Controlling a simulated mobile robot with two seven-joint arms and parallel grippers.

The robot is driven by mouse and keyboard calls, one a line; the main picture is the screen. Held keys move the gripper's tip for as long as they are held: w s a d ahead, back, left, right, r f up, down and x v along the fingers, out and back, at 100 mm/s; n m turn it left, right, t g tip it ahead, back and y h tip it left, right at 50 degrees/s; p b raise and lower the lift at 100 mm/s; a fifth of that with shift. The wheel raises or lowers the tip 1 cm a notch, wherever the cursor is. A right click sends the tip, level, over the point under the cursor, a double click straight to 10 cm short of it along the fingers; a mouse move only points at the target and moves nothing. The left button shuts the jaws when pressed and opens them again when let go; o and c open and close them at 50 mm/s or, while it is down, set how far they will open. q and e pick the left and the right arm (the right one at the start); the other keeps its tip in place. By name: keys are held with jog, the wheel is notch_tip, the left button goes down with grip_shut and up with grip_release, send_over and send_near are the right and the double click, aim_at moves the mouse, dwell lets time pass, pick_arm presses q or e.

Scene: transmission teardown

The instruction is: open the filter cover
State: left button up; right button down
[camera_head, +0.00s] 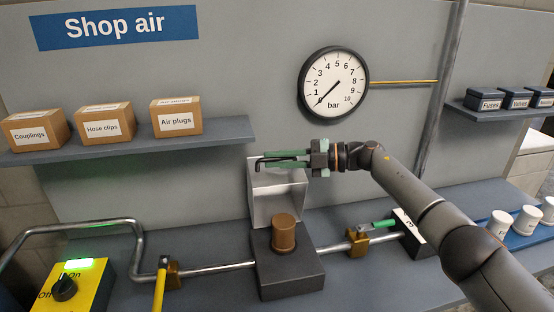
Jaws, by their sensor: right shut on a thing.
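The filter cover (278,207) is a light grey metal box-like lid. It stands raised and tilted back behind the dark filter base (291,282). A brown cylindrical filter (284,234) stands exposed on the base, in front of the cover. My right gripper (266,160), with green fingers, reaches in from the right at the cover's top edge. It is shut on the dark handle (258,163) of the cover; the fingers partly hide the handle. My left gripper is not in view.
A pipe (215,268) runs along the bench through the base. A yellow-lever valve (160,285) stands left of the base, a green-lever valve (378,225) right. A yellow switch box (90,285) sits at front left. Shelves with boxes and a pressure gauge (333,83) are on the wall.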

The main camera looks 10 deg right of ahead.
jog(key=shift+s, duration=0.1)
jog(key=c, duration=0.9)
grip_release()
jog(key=b+v, duration=0.2)
jog(key=v, duration=1)
jog(key=shift+s+d, duration=0.1)
jog(key=shift+d, duration=0.15)
